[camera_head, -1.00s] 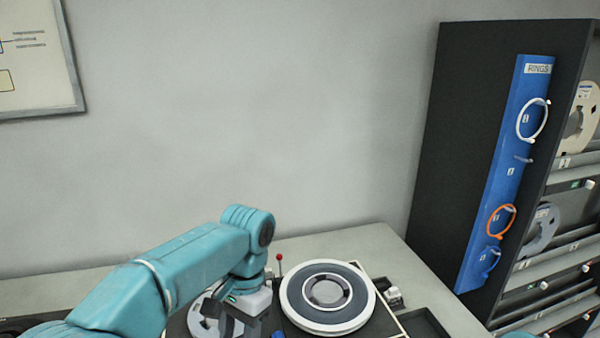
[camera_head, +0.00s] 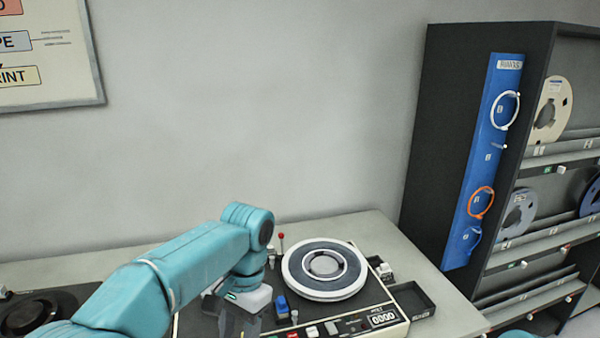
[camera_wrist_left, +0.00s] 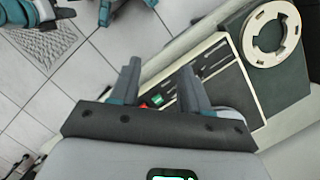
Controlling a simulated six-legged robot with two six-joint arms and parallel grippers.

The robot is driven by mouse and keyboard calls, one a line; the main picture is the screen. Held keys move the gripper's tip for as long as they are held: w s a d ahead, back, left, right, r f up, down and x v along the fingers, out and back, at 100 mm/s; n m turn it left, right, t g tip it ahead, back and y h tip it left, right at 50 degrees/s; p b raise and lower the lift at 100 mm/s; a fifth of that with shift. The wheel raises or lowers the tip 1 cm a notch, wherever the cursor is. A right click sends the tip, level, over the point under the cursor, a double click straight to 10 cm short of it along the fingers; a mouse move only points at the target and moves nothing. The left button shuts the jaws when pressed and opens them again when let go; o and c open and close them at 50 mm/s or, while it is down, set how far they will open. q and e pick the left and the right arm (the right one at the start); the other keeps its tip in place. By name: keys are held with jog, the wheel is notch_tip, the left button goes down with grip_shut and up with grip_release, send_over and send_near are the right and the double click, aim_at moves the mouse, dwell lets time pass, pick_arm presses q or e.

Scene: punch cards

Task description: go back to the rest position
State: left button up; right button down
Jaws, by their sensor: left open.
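My left arm comes in from the left in the head view, and its gripper (camera_head: 238,318) hangs at the bottom of the picture, over the left part of the tape machine (camera_head: 385,318). In the left wrist view the two dark fingers of my left gripper (camera_wrist_left: 160,80) stand apart with nothing between them. Through the gap I see part of the machine's panel, with a red and a green spot. A round reel (camera_head: 325,268) lies on the machine, to the right of the gripper and apart from it. My right gripper is not seen.
A dark shelf rack (camera_head: 480,130) with several reels stands at the right. A blue board (camera_head: 487,160) on its side holds white, orange and blue rings. A small dark tray (camera_head: 412,298) sits beside the machine. The wall behind is bare except for a framed chart (camera_head: 45,55).

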pick_arm(q)
jog(key=s+d+f+n+h, duration=0.1)
jog(key=s+f+n+h, duration=0.2)
jog(key=f, duration=1.9)
jog(key=s+a+f+n+t+h, duration=0.1)
jog(key=s+f+n, duration=0.1)
jog(key=s+f, duration=0.4)
jog(key=s+f+n+t+h, duration=0.1)
jog(key=s+f+n+t, duration=0.1)
jog(key=s+f, duration=0.4)
jog(key=s+n, duration=0.1)
jog(key=s, duration=0.4)
jog(key=shift+s+a+f, duration=0.2)
jog(key=shift+s+a, duration=0.05)
jog(key=shift+a, duration=0.15)
